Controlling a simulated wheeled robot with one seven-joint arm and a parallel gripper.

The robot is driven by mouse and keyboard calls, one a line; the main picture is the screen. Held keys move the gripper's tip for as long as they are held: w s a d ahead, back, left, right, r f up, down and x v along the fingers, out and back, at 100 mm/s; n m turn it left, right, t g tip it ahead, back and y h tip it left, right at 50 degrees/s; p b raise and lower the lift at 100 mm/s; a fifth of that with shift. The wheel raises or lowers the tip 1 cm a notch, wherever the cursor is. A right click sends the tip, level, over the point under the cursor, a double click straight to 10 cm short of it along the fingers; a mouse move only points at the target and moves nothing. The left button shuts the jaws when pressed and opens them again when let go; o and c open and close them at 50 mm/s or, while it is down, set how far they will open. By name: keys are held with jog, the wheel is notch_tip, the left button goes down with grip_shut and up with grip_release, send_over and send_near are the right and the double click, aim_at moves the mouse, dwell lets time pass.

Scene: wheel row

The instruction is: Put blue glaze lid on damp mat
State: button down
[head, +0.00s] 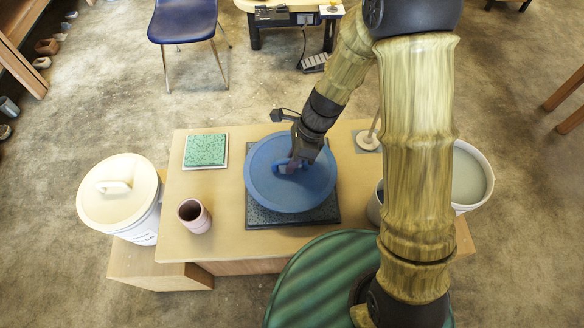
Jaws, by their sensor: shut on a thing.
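The blue glaze lid (265,187) is a wide round disc with a raised rim and a small blue handle in its middle. My gripper (293,163) comes down from above and is shut on that handle; its fingers partly hide it. A dark speckled square mat (290,219), which looks like the damp mat, lies on the table below the lid. The lid covers most of it, so only its front and side edges show. The lid looks roughly level. I cannot tell whether it touches the mat or hangs just above it.
On the wooden table (222,240) stand a pinkish cup (194,216) and a green speckled square (206,150) on a pale tile. A lidded white bucket (120,195) is at the left. An open bucket (470,180) and a rod on a small base (368,140) are right.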

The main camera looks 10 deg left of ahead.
jog(key=shift+f+b, duration=0.45)
jog(key=shift+f, duration=1.4)
jog(key=shift+f, duration=0.1)
jog(key=c, duration=1.4)
grip_release()
jog(key=p+v, duration=0.2)
jog(key=v, duration=1)
jog(key=shift+d, duration=0.1)
